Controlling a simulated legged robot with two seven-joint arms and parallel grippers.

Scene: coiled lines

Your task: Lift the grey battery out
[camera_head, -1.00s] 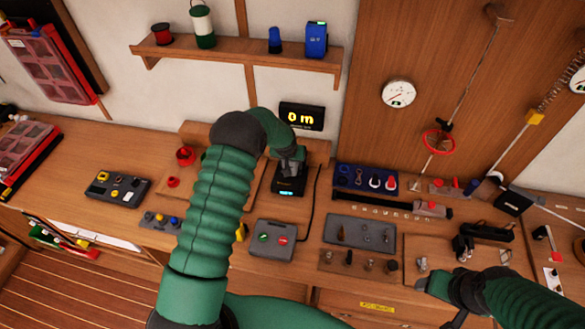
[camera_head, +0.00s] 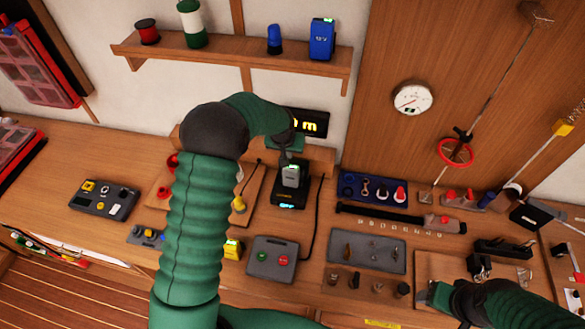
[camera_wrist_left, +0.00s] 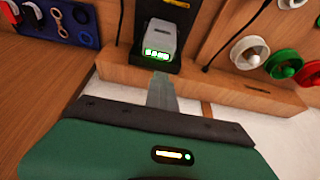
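The grey battery (camera_head: 291,176) sits upright in the black charger (camera_head: 290,197) on the bench, below a partly hidden display. In the left wrist view, the battery (camera_wrist_left: 160,42) shows a lit green indicator. My left gripper (camera_head: 286,150) is just above the battery, pointing down. In the left wrist view, one grey finger of my left gripper (camera_wrist_left: 161,92) points toward the battery, with no clear contact. Its other finger cannot be made out, so its opening is unclear. My right gripper (camera_head: 431,296) is low at the right, over a wooden board; its fingers are unclear.
A blue battery (camera_head: 322,40) stands on the wall shelf (camera_head: 230,68). A grey box with green and red buttons (camera_head: 271,260) is in front of the charger. A blue tray (camera_head: 374,188) and a grey tray (camera_head: 367,250) lie to its right. A black cable runs beside the charger.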

